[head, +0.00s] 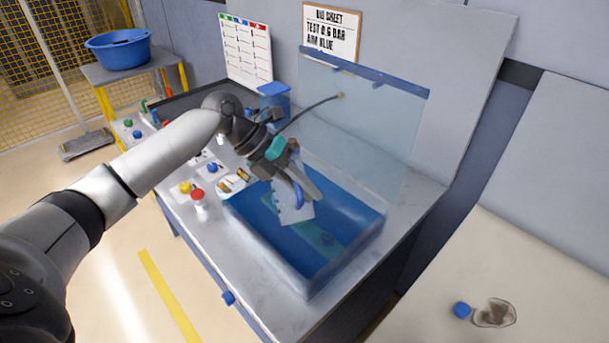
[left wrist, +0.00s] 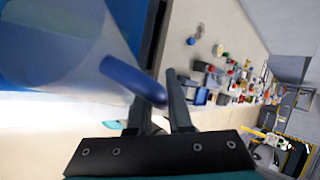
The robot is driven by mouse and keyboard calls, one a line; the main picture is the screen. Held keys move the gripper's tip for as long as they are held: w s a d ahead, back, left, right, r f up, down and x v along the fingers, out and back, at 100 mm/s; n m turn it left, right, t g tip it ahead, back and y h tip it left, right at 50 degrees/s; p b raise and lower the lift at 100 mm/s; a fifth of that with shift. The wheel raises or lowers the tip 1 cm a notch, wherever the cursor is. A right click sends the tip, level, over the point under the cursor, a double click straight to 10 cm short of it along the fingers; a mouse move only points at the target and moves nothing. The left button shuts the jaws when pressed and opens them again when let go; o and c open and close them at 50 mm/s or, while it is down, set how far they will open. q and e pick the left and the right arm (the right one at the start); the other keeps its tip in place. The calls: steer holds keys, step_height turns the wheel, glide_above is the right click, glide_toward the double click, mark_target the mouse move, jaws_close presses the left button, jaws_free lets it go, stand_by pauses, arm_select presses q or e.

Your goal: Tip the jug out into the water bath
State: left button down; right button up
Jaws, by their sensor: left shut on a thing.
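The jug (head: 293,213) is a pale, see-through vessel with a blue handle (head: 299,194). In the head view it hangs over the water bath, partly hidden behind my left gripper (head: 297,178). My left gripper is shut on the handle. In the left wrist view the jug (left wrist: 55,45) fills the upper left, and its blue handle (left wrist: 130,80) runs to the fingers (left wrist: 172,105). Whether any liquid leaves the jug cannot be told. My right gripper is not in view.
A clear lid (head: 360,130) stands upright behind the bath. A teal strip (head: 325,240) lies in the bath. A blue cap (head: 462,310) and a clear item (head: 495,313) rest on the right-hand surface.

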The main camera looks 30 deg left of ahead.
arm_select(q)
steer(key=shift+s+d+f+m+t+y+b, duration=0.15)
steer(key=shift+f+t+y+b, duration=0.15)
steer(key=shift+f, duration=0.15)
steer(key=shift+s+d+f+m+t+y+b, duration=0.1)
steer(key=shift+f+m+t+y+b, duration=0.15)
steer(key=shift+f, duration=0.2)
steer(key=shift+s+d+f+m+t+y+b, duration=0.3)
steer(key=shift+f+t+y+b, duration=0.6)
steer(key=shift+b, duration=1.3)
steer(key=shift+s+d+f+m+t+y+b, duration=0.1)
steer(key=shift+f+m+t+y+b, duration=0.65)
steer(key=shift+b, duration=1.45)
steer(key=shift+s+d+f+m+t+y+b, duration=0.15)
steer(key=shift+f+t+y+b, duration=0.75)
steer(key=shift+b, duration=1.3)
steer(key=shift+f, duration=0.2)
